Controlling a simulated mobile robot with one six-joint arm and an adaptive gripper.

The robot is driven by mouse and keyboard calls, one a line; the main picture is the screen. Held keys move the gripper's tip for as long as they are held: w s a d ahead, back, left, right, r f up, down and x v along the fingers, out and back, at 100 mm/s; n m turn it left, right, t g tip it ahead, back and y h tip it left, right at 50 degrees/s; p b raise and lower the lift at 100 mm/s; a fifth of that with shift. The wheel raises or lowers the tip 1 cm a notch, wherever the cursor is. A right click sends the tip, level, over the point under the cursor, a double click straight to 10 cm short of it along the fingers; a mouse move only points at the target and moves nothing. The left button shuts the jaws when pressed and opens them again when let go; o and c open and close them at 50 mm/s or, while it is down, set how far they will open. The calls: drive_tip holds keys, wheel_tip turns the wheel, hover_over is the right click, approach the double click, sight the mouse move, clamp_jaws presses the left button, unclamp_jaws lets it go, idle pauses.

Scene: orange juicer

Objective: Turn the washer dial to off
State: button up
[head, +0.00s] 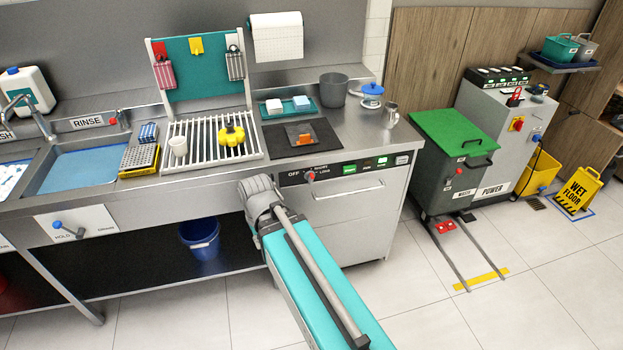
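The washer (345,207) is a steel front-panel unit built in under the right end of the counter. Its dark control strip carries a small red dial (311,176) near the left, with the word OFF to its left and more small lettering to its right. The dial is too small to tell which way it points. My teal and grey arm (310,275) reaches up from the bottom, and its grey joint (260,194) stands just left of the dial. My gripper's fingers do not show.
Green and white buttons (350,169) sit right of the dial, above the washer's bar handle (348,190). A dish rack (215,140) and grey pot (333,90) stand on the counter. A blue bucket (200,240) is below. A green-lidded waste cart (450,137) stands right; the floor between is clear.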

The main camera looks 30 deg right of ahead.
drive_tip(key=shift+o, duration=0.6)
drive_tip(key=w+d+m+t+y, duration=0.1)
drive_tip(key=w+d, duration=0.5)
drive_tip(key=w, duration=0.1)
drive_tip(key=shift+w+d+r+p, duration=0.3)
drive_tip(key=shift+w+d+r, duration=0.1)
drive_tip(key=shift+r, duration=0.05)
drive_tip(key=m+t+p, duration=0.1)
drive_tip(key=m+t, duration=0.1)
drive_tip(key=t, duration=0.2)
approach(313, 176)
wheel_tip(313, 176, up, 2)
drive_tip(key=s+d, duration=0.1)
drive_tip(key=shift+s+r+y, duration=0.15)
drive_tip(key=shift+r+y, duration=0.1)
drive_tip(key=shift+y, duration=0.15)
drive_tip(key=shift+f, duration=0.15)
drive_tip(key=b+x, duration=1.2)
drive_tip(key=x, duration=0.1)
drive_tip(key=shift+w+f, duration=0.2)
drive_tip(key=shift+f, duration=0.05)
clamp_jaws()
